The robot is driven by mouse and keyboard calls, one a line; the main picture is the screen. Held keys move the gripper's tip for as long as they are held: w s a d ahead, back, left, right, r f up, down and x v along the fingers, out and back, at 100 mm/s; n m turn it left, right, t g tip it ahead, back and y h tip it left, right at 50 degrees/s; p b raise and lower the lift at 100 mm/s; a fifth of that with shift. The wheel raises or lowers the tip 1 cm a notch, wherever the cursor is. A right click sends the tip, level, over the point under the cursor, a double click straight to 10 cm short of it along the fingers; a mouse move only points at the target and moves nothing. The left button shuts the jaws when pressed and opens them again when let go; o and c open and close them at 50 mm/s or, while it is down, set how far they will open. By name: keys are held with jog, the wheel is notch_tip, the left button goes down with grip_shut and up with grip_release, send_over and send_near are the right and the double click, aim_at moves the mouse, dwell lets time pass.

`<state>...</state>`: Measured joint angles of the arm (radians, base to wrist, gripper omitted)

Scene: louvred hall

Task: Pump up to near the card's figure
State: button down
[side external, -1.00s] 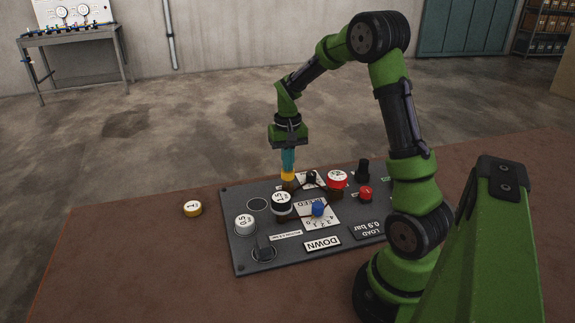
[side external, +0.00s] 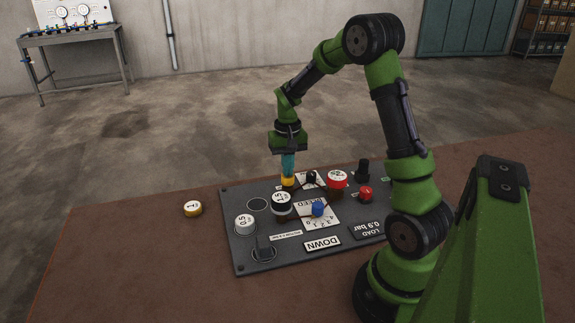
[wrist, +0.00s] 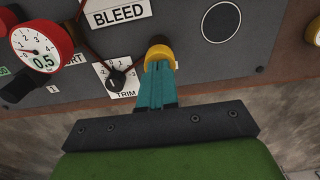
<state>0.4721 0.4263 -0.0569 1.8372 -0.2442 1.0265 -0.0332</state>
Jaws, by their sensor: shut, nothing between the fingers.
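My gripper (side external: 288,172) points straight down with its teal fingers shut, nothing between them. The fingertips rest on top of a yellow-capped plunger (side external: 288,182) at the panel's far edge. In the wrist view the fingers (wrist: 156,82) meet this yellow cap (wrist: 158,55), with its stem partly hidden. The card (side external: 367,229) reads "LOAD 0.9 bar". A red-rimmed gauge (side external: 336,180) stands on the panel; the wrist view shows its dial (wrist: 38,48) with "0.5" on it. Its needle is too small to read surely.
The grey panel (side external: 235,255) carries a TRIM knob (wrist: 117,78), a blue knob (side external: 318,209), a red button (side external: 365,194), a black 1.5 piece (side external: 281,203) and a white 0.5 piece (side external: 245,223). A yellow-rimmed 1 piece (side external: 193,208) lies on the brown table left of the panel.

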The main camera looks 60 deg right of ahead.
jog(key=shift+f, duration=0.25)
jog(key=shift+r, duration=0.95)
dwell(0.3)
notch_tip(320, 180, up, 6)
jog(key=shift+f, duration=0.1)
dwell(0.4)
